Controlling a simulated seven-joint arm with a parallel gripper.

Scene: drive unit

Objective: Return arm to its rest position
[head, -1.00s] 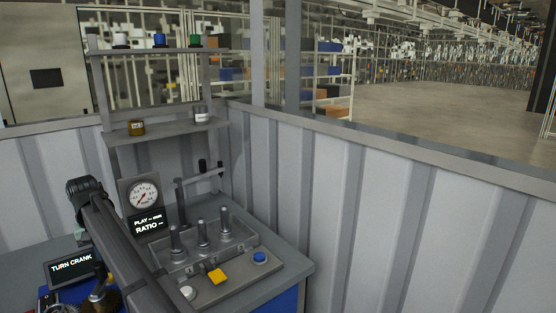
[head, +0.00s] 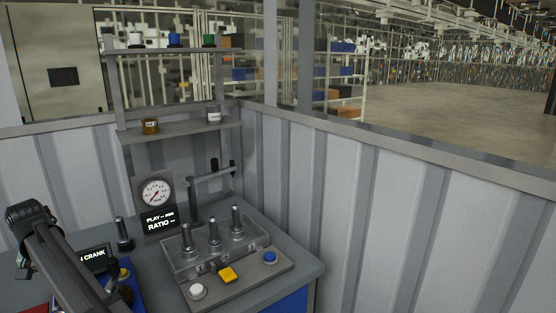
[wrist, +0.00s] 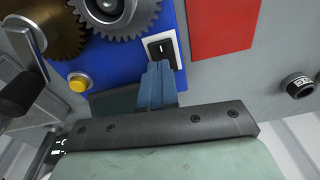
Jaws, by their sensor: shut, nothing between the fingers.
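My arm reaches in from the lower left of the head view, over the left part of the bench. The gripper's fingers are not clear in the head view. In the wrist view my gripper (wrist: 162,80) is shut and empty, its fingers together. Beyond its tips is a black-and-white rocker switch (wrist: 163,48) on the blue drive unit plate (wrist: 112,75). I cannot tell how far the fingertips are from the plate. A grey gear (wrist: 115,12), a brass gear (wrist: 50,35) and a yellow button (wrist: 79,83) are on the same unit.
On the bench (head: 310,266) stand a control box with several levers (head: 213,233), a dial gauge (head: 156,192) and a dark upright peg (head: 123,234). A shelf (head: 185,131) with small jars rises behind. A red mat (wrist: 222,28) lies beside the blue plate. Ribbed walls enclose the bench.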

